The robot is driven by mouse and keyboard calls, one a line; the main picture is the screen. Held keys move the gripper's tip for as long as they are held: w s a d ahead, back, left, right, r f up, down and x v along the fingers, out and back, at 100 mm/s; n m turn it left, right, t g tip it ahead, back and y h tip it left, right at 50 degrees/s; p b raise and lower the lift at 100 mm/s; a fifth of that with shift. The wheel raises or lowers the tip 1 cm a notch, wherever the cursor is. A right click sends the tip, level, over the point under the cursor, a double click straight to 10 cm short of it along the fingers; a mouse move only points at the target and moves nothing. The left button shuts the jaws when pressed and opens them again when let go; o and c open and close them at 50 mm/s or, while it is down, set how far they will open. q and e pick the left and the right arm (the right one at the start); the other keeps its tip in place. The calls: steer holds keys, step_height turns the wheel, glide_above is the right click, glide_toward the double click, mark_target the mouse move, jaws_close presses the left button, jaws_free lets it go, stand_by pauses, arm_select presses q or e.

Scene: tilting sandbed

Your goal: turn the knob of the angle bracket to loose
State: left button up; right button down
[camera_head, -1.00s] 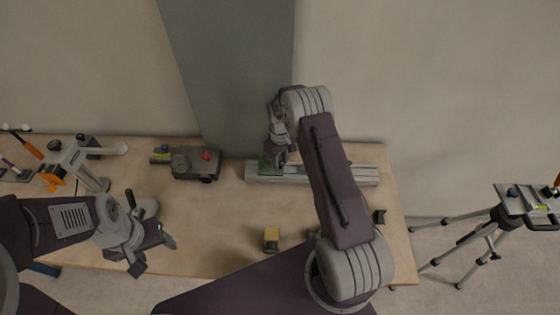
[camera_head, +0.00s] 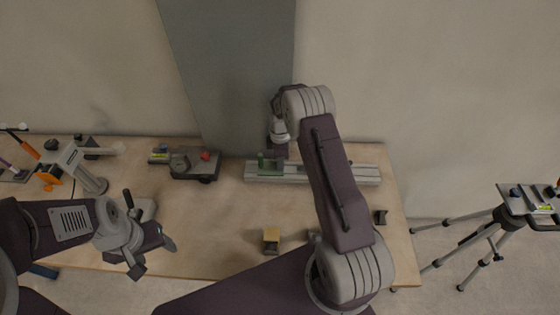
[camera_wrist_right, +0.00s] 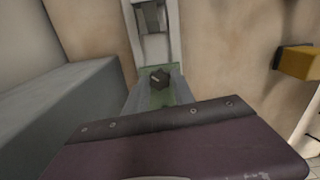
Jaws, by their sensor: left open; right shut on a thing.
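The green angle bracket (camera_head: 265,165) sits on the grey slotted rail (camera_head: 335,174) at the back of the table. The bracket's green base (camera_wrist_right: 152,98) also shows in the right wrist view, with a small dark knob-like part (camera_wrist_right: 158,77) on it. My right gripper (camera_head: 279,152) reaches down at the bracket, right beside its upright part, and is shut on the knob. The fingertips and their contact are hidden by the purple gripper body in the wrist view. My left gripper (camera_head: 154,256) is open and empty over the front left of the table.
A dark device with a red knob (camera_head: 190,164) stands left of the rail. A yellow-topped block (camera_head: 271,240) lies at the front. A clamp stand (camera_head: 80,165) is at the left, a tripod (camera_head: 505,215) right of the table. The table middle is clear.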

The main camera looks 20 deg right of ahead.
steer(key=shift+n, duration=0.9)
steer(key=c, duration=1.1)
jaws_free()
steer(key=shift+o, duration=0.2)
step_height(320, 180, up, 9)
steer(key=b, duration=0.1)
